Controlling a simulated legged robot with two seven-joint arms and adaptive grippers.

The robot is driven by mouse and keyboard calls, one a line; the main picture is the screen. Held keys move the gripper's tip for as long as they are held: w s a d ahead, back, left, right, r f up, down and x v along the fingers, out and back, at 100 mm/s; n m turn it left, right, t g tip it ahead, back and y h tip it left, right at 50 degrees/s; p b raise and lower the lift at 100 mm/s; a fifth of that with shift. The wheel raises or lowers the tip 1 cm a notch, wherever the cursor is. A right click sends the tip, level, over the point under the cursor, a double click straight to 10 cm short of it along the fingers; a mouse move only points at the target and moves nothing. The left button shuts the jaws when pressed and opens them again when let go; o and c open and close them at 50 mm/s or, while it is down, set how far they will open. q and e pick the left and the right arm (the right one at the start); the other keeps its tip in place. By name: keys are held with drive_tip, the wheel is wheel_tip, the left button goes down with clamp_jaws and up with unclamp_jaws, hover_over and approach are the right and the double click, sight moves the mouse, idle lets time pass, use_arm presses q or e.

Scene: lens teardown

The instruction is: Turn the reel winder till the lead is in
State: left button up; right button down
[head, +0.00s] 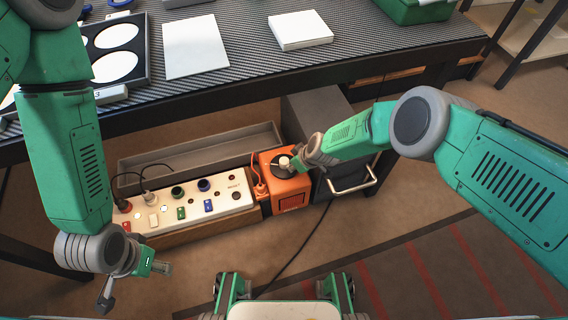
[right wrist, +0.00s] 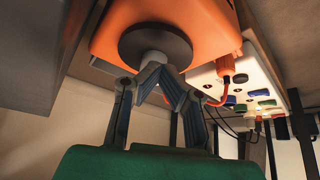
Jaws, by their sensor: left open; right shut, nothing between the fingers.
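The reel winder is an orange box (head: 292,199) with a dark round disc (head: 283,166) and a pale knob on top. In the right wrist view the dark disc (right wrist: 155,42) and the pale knob (right wrist: 153,58) sit just beyond my fingertips. My right gripper (right wrist: 160,76) is shut with its tips together at the knob, holding nothing; I cannot tell if they touch it. An orange lead (right wrist: 216,99) runs from the winder to the white socket panel. A black lead (head: 303,243) trails over the floor. My left gripper (head: 135,284) is open and empty at the lower left.
The white panel (head: 232,187) with coloured plugs and switches stands left of the winder, with a grey trough (head: 200,148) behind it. A grey cabinet with a pale handle (head: 352,187) stands to the right. The dark table edge (head: 230,92) overhangs behind.

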wheel_tip(320, 180, up, 4)
drive_tip(key=p, duration=0.3)
drive_tip(key=shift+r, duration=0.25)
drive_tip(key=shift+f, duration=0.1)
drive_tip(key=shift+s+d, duration=0.1)
drive_tip(key=s+d+r+m+g+h, duration=0.1)
drive_tip(key=s+d+r+m+h, duration=0.2)
drive_tip(key=s+d, duration=0.85)
drive_tip(key=s+d+r+m+g+h, duration=0.1)
drive_tip(key=s+d+r+m, duration=0.25)
drive_tip(key=s+d, duration=0.8)
drive_tip(key=s+d+r+m+g, duration=0.1)
drive_tip(key=s+d+r+m, duration=0.15)
drive_tip(key=s+r, duration=0.85)
wheel_tip(320, 180, up, 11)
drive_tip(key=s+p, duration=0.1)
drive_tip(key=p, duration=1.1)
drive_tip(key=shift+s+a+f+p, duration=0.2)
drive_tip(key=shift+s+p, duration=0.1)
